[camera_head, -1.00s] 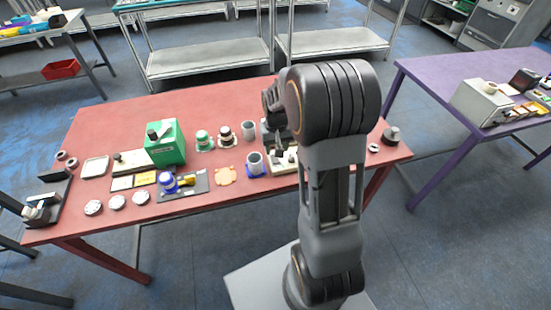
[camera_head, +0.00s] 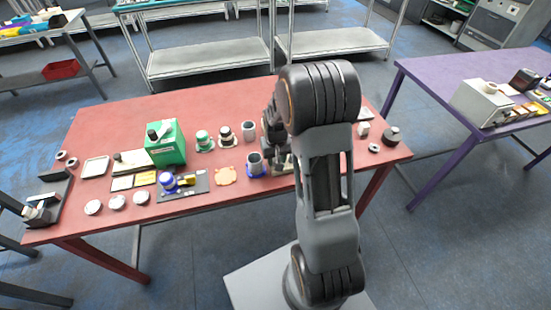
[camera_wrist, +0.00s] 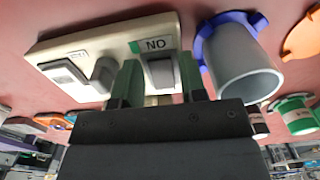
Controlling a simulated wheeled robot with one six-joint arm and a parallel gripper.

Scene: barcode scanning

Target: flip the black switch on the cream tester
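The cream tester (camera_wrist: 110,47) fills the upper left of the wrist view, seen upside down. It carries a grey-faced rocker (camera_wrist: 160,72) by a green-and-white ON label (camera_wrist: 152,45), a grey knob (camera_wrist: 104,74), and another dark-edged rocker (camera_wrist: 64,73). Which one is the black switch I cannot tell for sure. My gripper (camera_wrist: 158,82) has its green fingers apart, one on each side of the rocker under the ON label. Whether they touch it is unclear. In the head view my gripper (camera_head: 279,163) is at the tester, which my arm mostly hides.
A grey cup in a blue ring (camera_wrist: 240,65) stands close beside the tester, near one finger. An orange flat piece (camera_head: 225,176) and a green box (camera_head: 166,144) lie farther left on the red table (camera_head: 120,118). A dark round item (camera_head: 391,135) is at the right end.

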